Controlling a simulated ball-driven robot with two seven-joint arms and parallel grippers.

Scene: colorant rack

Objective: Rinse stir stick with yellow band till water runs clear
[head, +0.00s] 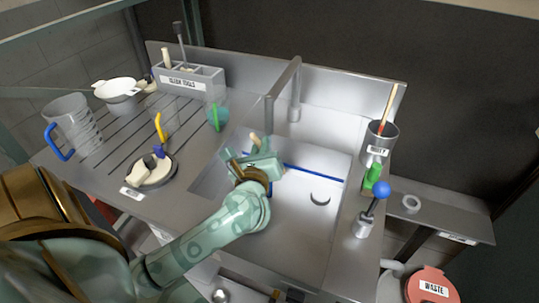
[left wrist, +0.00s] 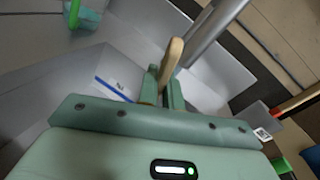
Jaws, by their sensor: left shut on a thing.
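My left gripper (head: 258,160) is over the sink basin, in front of the faucet (head: 283,82). It is shut on a pale wooden stick (head: 254,138). In the left wrist view the rounded end of the stick (left wrist: 173,58) stands up between the fingers (left wrist: 165,92), close to the grey faucet pipe (left wrist: 210,32). I cannot make out a yellow band on it; its lower part is hidden by the gripper. No running water can be made out. The sink (head: 300,210) has a dark curved drain mark (head: 320,199). My right gripper is not in view.
A clean tools rack (head: 181,83), pitcher (head: 72,125) and round dish (head: 152,172) stand on the left drainboard.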

